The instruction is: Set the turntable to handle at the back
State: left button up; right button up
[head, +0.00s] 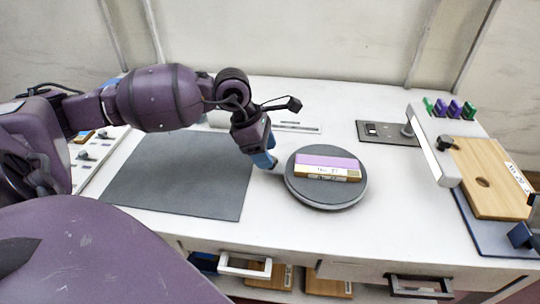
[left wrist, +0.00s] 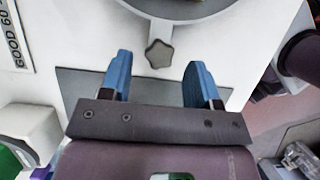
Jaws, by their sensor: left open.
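The turntable (head: 330,202) is a round grey disc on the white bench, carrying a block (head: 328,163) with a purple top and labelled front. Its rim also shows at the top of the left wrist view (left wrist: 160,10). A dark star-shaped handle (left wrist: 159,53) sticks out from the rim; in the head view this is the turntable's left side, largely hidden by my gripper. My left gripper (head: 266,160) is open. In the left wrist view its blue fingers (left wrist: 158,80) stand apart, with the handle ahead of the gap between them.
A dark grey mat (head: 180,175) lies left of the turntable. A switch plate (head: 388,132) is behind it to the right. A white fixture (head: 432,145) and wooden board (head: 492,175) stand at the right. Drawers (head: 244,266) are below the front edge.

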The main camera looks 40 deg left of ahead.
pick_arm(q)
jog(key=shift+x, duration=0.8)
grip_shut()
